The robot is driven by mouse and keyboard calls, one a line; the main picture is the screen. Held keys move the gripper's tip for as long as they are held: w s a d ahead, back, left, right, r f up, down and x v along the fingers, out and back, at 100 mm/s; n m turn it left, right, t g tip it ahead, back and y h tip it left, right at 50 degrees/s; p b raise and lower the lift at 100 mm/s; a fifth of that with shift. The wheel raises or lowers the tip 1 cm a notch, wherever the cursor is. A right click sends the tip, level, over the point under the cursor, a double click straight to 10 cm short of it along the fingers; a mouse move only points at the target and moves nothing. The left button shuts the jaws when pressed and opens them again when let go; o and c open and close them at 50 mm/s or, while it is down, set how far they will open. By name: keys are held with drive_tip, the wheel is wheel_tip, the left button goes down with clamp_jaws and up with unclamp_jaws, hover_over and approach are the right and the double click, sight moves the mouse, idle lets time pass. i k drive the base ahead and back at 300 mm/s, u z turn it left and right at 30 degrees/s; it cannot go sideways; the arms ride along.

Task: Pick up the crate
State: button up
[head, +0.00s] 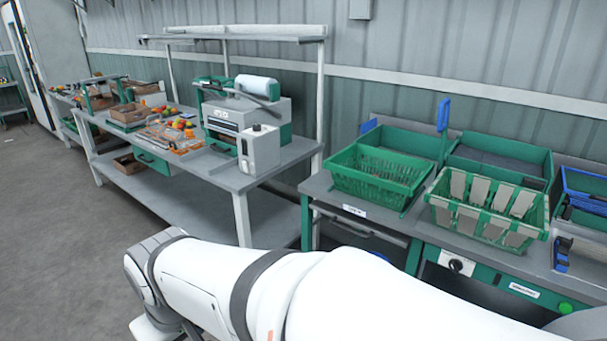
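Two green crates stand on the grey bench at the right, and I cannot tell which one the task means. The left one is an open slatted crate (345,183) that looks empty from here. The right one is a slatted green crate (540,219) with several beige upright pieces in it. My white arm crosses the bottom of the view in front of the bench. My gripper is not in view, so its state is hidden. No part of my arm that shows touches either crate.
Green bins (548,181) stand behind the crates, with a blue crate (590,203) at the far right. A grey machine (275,160) stands on the long bench to the left, with vegetables and cardboard boxes (125,115) further along. The floor (50,230) at left is clear.

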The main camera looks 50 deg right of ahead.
sight(512, 235)
drive_tip(key=u, duration=0.05)
drive_tip(key=i, duration=1.7)
drive_tip(key=z, duration=4.05)
drive_tip(key=i, duration=1.5)
